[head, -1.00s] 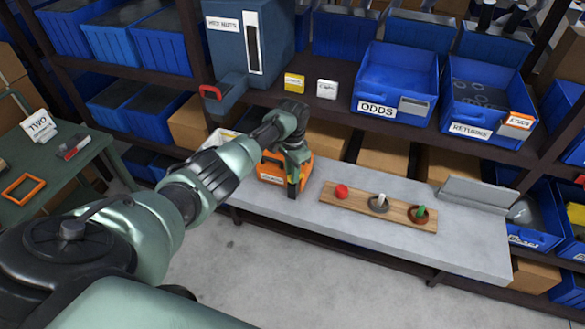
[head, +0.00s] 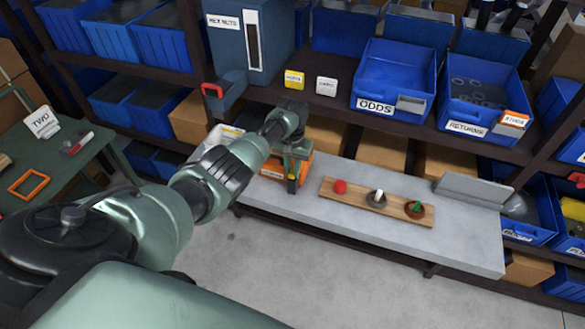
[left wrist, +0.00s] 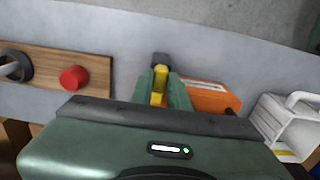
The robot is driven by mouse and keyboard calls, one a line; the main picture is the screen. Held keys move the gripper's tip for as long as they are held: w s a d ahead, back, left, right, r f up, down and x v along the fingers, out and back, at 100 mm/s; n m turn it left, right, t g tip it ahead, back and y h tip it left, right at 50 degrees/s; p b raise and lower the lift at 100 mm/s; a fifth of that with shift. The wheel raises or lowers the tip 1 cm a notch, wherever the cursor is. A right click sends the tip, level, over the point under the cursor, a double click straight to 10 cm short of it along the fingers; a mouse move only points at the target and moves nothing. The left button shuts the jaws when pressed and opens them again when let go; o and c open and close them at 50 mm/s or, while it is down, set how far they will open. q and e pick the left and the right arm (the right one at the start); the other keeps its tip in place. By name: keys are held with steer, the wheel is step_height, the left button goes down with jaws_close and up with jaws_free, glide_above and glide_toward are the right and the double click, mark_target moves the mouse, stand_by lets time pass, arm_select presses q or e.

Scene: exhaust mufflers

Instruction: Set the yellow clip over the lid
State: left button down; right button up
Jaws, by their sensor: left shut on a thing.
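My left gripper (head: 292,184) points down at the front right of an orange box (head: 271,166) on the grey bench. In the left wrist view, its green fingers (left wrist: 160,88) are shut on the yellow clip (left wrist: 160,84). A dark grey piece shows just beyond the clip. The orange box (left wrist: 212,96) is right beside the fingers in that view, with a pale strip on top. The gripper hides part of the box in the head view. I cannot make out the lid for certain, or whether the clip touches it. My right gripper is not in view.
A wooden board (head: 332,195) with a red knob (head: 340,187) and two round pieces lies to the right on the bench (head: 460,238). A white container (head: 222,137) stands left of the orange box. A hopper (head: 236,95) and shelf with blue bins stand behind.

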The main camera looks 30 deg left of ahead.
arm_select(q)
steer(key=shift+w+r, duration=0.1)
steer(key=shift+w, duration=0.05)
steer(key=c, duration=1.4)
jaws_free()
steer(key=shift+o, duration=0.2)
step_height(320, 180, up, 8)
steer(key=shift+f+b, duration=0.15)
steer(key=shift+b, duration=0.15)
